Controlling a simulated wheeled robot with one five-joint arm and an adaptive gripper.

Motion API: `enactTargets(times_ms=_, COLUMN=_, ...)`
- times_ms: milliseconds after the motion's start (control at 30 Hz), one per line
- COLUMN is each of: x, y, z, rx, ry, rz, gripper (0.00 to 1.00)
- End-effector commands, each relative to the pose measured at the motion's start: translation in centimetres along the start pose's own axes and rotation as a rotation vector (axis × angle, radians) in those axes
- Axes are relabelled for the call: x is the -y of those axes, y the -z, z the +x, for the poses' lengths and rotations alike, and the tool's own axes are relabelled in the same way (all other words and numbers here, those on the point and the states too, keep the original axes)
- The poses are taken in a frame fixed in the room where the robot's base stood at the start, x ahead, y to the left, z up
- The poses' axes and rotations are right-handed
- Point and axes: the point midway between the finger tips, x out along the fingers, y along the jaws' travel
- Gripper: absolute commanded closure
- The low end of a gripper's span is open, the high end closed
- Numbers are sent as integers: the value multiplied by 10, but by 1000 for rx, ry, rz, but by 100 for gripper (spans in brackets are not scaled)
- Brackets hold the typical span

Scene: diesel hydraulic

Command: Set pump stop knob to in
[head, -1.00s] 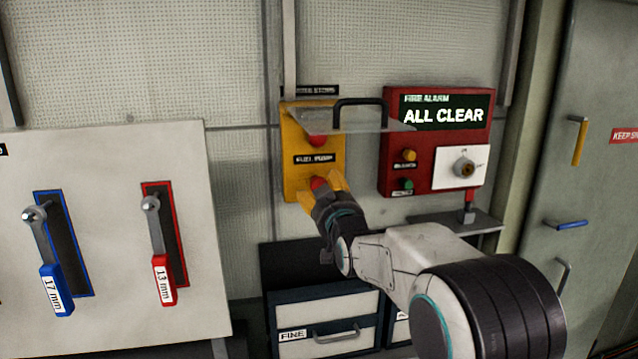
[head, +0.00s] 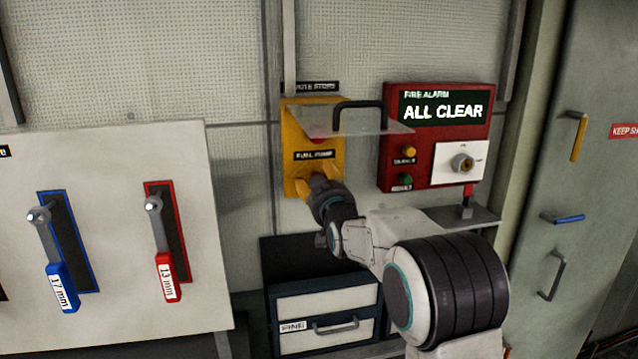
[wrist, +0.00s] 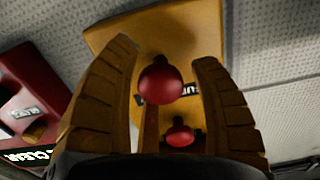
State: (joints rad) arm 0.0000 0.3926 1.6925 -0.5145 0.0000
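Above that label a red knob (head: 318,138) shows partly, under a clear flap (head: 385,124). My gripper (head: 317,182) is at the panel's lower part and hides the lower knob there. The wrist view is roughly upside down. In it, the lower red knob (wrist: 160,82) stands between my open yellow fingers, with a gap visible on both sides. The upper red knob (wrist: 180,135) shows smaller, beyond it.
The clear flap, with its black handle (head: 360,104), sticks out just above my gripper. A red fire alarm box (head: 390,150) is close on the right, with a small shelf (head: 480,215) below it. Drawers (head: 330,300) stand below. A lever board (head: 110,160) is at left.

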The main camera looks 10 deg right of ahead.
Motion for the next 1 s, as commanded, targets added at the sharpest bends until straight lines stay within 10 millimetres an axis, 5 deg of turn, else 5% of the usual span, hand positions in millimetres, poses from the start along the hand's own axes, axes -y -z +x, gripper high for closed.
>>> enactTargets(times_ms=600, x=0, y=-1, z=0, rx=3, ry=0, rz=0, gripper=98)
enactTargets(times_ms=1000, x=0, y=-3, z=10, rx=2, ry=0, rz=0, gripper=98)
